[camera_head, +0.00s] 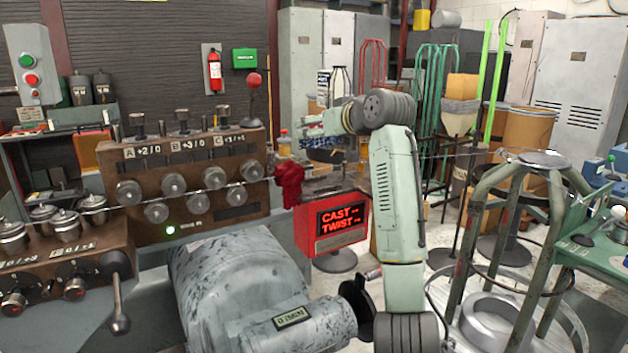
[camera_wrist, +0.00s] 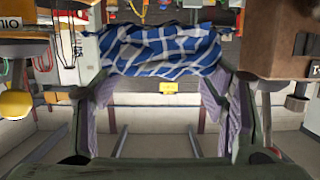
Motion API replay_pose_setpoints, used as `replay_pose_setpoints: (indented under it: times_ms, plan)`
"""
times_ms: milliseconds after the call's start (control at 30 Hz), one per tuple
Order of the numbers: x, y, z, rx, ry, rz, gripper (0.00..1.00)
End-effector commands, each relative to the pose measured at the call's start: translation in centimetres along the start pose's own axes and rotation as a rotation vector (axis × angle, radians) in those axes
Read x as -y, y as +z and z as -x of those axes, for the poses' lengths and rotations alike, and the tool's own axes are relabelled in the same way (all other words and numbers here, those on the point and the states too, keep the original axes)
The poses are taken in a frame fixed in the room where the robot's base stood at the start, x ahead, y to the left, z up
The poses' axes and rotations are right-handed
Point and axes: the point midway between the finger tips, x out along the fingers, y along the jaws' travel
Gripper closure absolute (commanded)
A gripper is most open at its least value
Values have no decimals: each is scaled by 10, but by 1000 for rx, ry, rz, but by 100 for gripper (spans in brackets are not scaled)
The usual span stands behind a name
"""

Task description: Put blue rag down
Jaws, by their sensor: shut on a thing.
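The blue rag (camera_wrist: 160,50) is a crumpled blue-and-white checked cloth. In the wrist view it stretches between the tips of both fingers of my gripper (camera_wrist: 165,72), which is shut on it. In the head view, the rag (camera_head: 318,142) is a small dark blue patch at the far end of my arm. My gripper (camera_head: 310,130) is mostly hidden there behind my own wrist. The rag appears held in the air, above and behind the red display box; its exact height is hard to tell.
A red cloth (camera_head: 290,183) hangs beside the red display box (camera_head: 338,226) reading CAST and TWIST. The roller block (camera_head: 190,205) stands to the left, a grey motor (camera_head: 235,285) in front. A green tubular stand (camera_head: 510,230) is at right.

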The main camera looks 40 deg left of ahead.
Motion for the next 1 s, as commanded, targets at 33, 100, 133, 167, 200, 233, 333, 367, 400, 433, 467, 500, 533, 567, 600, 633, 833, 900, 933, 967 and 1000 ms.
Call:
replay_pose_setpoints:
  times_ms: [33, 100, 133, 167, 200, 233, 333, 367, 400, 433, 467, 500, 533, 567, 600, 633, 833, 900, 933, 967, 1000]
  plan:
    - [-1, 7, -3, 3, 0, -2, 55]
    - [-1, 20, -6, 4, 0, -2, 55]
    - [-1, 26, -8, 5, -1, -3, 55]
    - [-1, 30, -10, 4, 0, -2, 55]
    - [-1, 37, -12, 4, 0, -2, 55]
    - [-1, 41, -13, 2, 0, -2, 55]
    - [-1, 51, -16, 2, 0, -1, 55]
    - [-1, 53, -16, 2, 0, -1, 55]
    - [-1, 56, -17, 2, 0, -1, 55]
    - [-1, 60, -18, 3, 0, -1, 55]
    - [-1, 64, -20, 3, 0, -2, 55]
    - [-1, 70, -21, 3, 0, -2, 55]
    - [-1, 75, -23, 3, 0, -3, 55]
    - [-1, 79, -24, 3, 0, -3, 55]
    - [-1, 84, -26, 3, 0, -3, 55]
    - [0, 87, -27, 2, 0, -3, 55]
    - [0, 94, -29, 1, 1, 0, 55]
    - [0, 94, -29, 1, 1, 0, 55]
    - [0, 94, -29, 1, 1, 0, 55]
    - [0, 94, -29, 1, 1, 0, 55]
    - [0, 95, -29, 1, 1, -1, 55]
